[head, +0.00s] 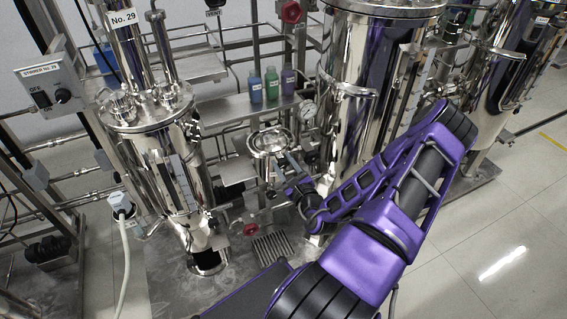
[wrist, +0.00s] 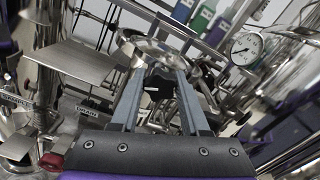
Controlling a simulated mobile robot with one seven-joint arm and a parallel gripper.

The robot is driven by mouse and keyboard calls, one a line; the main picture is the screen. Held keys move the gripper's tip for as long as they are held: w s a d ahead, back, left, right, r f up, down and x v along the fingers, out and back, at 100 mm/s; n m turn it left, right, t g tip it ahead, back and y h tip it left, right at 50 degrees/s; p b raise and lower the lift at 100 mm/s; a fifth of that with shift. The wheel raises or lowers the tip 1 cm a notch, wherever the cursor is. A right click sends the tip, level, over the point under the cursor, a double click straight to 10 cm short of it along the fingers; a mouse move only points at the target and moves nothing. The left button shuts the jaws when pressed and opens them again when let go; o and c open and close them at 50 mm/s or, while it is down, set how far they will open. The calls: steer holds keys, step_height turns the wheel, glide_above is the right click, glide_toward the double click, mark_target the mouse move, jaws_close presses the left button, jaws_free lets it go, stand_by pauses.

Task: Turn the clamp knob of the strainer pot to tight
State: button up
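The strainer pot (head: 268,142) is a small steel vessel with a round lid, mid-bench between two larger tanks. In the wrist view its round steel rim (wrist: 128,40) is just beyond my fingertips. The clamp knob (wrist: 158,85) is black and lobed, with a pale mark, at the pot's near side. My gripper (head: 284,163) is at the pot's front right. In the wrist view my two grey fingers (wrist: 160,78) stand apart, one on each side of the knob. I cannot tell whether they press on it. The knob is not clear in the head view.
A pressure gauge (head: 308,111) stands right of the pot, close to a big steel tank (head: 345,60). Green, blue and purple bottles (head: 271,85) stand on a shelf behind. A red-handled valve (head: 250,228) sits low in front. A tall vessel (head: 160,150) stands left.

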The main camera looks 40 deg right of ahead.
jaws_close()
steer(key=shift+r+m+p, duration=0.1)
steer(key=shift+m+p, duration=0.3)
steer(key=shift+p, duration=0.1)
steer(key=m+p, duration=0.2)
steer(key=shift+m+p, duration=0.3)
steer(key=shift+m, duration=0.1)
steer(key=m+p, duration=0.3)
steer(key=m, duration=0.3)
steer(key=m+p, duration=0.2)
steer(key=m, duration=0.4)
steer(key=shift+m, duration=0.4)
steer(key=m+p, duration=0.1)
steer(key=m, duration=0.5)
steer(key=shift+m, duration=0.3)
